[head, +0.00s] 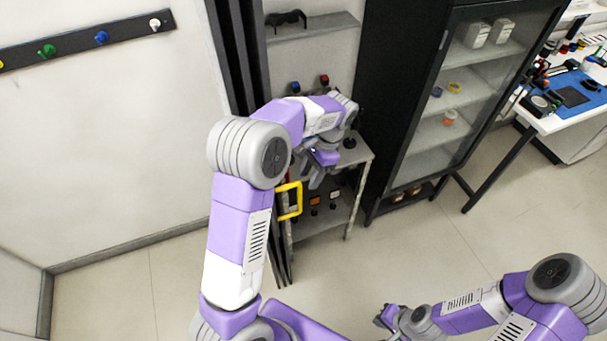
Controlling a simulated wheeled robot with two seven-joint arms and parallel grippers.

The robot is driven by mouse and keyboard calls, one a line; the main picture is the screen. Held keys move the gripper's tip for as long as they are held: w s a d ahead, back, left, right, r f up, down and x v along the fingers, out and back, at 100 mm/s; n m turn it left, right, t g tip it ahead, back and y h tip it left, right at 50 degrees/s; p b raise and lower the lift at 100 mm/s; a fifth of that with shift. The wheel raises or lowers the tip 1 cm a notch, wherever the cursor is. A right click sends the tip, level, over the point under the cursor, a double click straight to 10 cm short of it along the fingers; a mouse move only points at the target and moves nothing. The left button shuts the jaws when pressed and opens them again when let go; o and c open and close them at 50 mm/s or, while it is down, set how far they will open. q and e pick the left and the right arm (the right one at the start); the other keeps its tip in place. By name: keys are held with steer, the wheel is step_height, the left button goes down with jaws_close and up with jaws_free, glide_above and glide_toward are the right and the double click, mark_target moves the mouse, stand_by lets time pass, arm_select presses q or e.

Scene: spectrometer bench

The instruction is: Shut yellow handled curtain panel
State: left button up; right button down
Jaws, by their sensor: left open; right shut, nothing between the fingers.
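The curtain panel (236,66) shows as dark folded strips left of the small bench, partly hidden behind my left arm. Its yellow handle (290,201) stands upright near the bench's left front edge. My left gripper (316,180) is open, a little above and right of the yellow handle, in front of the bench, apart from the handle as far as I can see. My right gripper (380,322) is low at the bottom of the view, shut and empty, far from the handle.
A small bench (360,155) with knobs and a lower shelf stands behind my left gripper. A dark glass-door cabinet (432,110) is to its right. A rail of coloured knobs (75,42) is on the left wall. A worktable (560,118) stands far right. The floor in front is clear.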

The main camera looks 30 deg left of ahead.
mark_target(300, 192)
arm_select(q)
steer(key=shift+n, duration=0.4)
steer(key=x, duration=0.7)
steer(key=shift+s+a+r, duration=0.1)
steer(key=shift+s+a, duration=0.2)
steer(key=shift+s, duration=0.15)
jaws_close()
